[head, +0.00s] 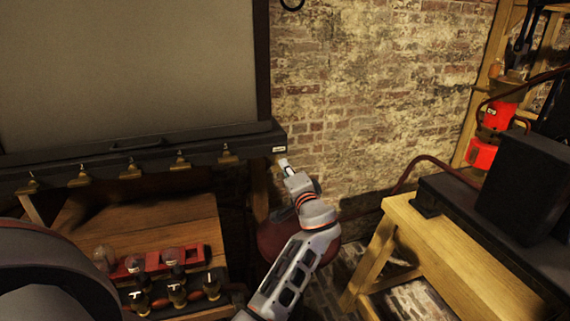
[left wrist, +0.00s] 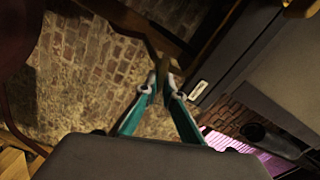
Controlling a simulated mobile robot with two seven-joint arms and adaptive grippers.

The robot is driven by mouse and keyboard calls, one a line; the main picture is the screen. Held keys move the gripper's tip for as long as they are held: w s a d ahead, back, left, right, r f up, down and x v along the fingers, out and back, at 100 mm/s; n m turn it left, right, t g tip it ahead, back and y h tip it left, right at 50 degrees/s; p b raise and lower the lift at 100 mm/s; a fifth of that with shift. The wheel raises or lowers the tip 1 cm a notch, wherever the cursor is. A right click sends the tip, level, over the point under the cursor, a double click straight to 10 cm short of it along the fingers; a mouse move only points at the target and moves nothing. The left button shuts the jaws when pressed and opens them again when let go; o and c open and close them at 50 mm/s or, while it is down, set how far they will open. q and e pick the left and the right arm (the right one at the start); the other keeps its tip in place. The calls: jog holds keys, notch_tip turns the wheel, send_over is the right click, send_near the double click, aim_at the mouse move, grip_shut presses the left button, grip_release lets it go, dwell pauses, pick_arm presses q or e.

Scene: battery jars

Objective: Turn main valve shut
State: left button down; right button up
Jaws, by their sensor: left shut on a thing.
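My left gripper (head: 284,165) is in front of the brick wall, just right of the corner of the dark ledge, at the end of my grey arm. In the left wrist view its two teal fingers (left wrist: 164,90) close in on a small brownish piece (left wrist: 158,62), which looks like the main valve's handle. The fingertips are on it. The valve's body and the handle's angle cannot be made out. In the head view my gripper hides the piece. My right gripper is not in view.
A dark ledge with brass clips (head: 180,162) runs left of the gripper. A dark red rounded thing (head: 268,238) sits behind my arm. Below left is a red rack (head: 150,262) with jars. A wooden bench (head: 420,240) with a black box (head: 523,187) stands at right.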

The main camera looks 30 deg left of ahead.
pick_arm(q)
jog(key=m+p, duration=0.1)
jog(key=m, duration=0.2)
jog(key=shift+f+m+p, duration=0.15)
jog(key=shift+m+p, duration=0.15)
jog(key=shift+p, duration=0.1)
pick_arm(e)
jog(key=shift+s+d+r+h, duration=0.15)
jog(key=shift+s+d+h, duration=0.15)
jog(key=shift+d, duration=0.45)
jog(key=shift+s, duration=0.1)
pick_arm(q)
jog(key=c, duration=2.2)
grip_release()
jog(key=shift+w+d, duration=0.1)
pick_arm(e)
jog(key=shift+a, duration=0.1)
pick_arm(q)
jog(key=shift+v, duration=3.8)
